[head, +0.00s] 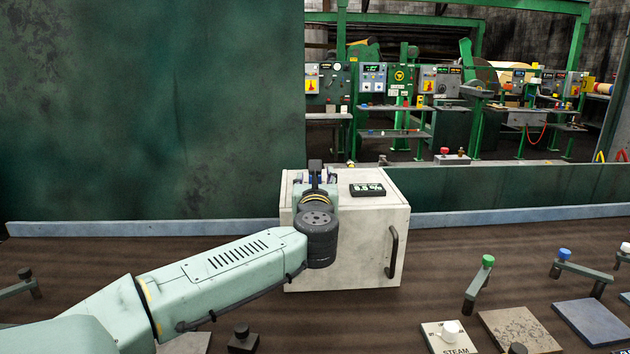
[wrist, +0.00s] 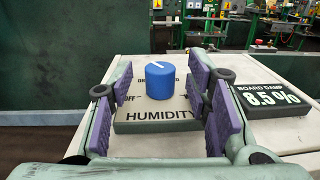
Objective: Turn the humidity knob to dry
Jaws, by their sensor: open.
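The blue humidity knob (wrist: 160,82) stands on a plate marked HUMIDITY (wrist: 155,122) on top of a pale box. White lettering or a pointer mark shows on the knob's top, angled toward the upper left. "OFF" is printed at its left; the other labels behind it are partly hidden. My gripper (wrist: 166,105) is open, with purple pads on either side of the knob and plate, apart from the knob. In the head view my gripper (head: 315,177) is above the left part of the box (head: 345,250), and my arm hides the knob there.
A display (wrist: 265,98) reading BOARD DAMP 8.5% sits right of the plate on the box top. The box has a dark handle (head: 391,252). Levers with coloured knobs, such as a green one (head: 487,261), stand right on the brown table. A dark green wall rises behind.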

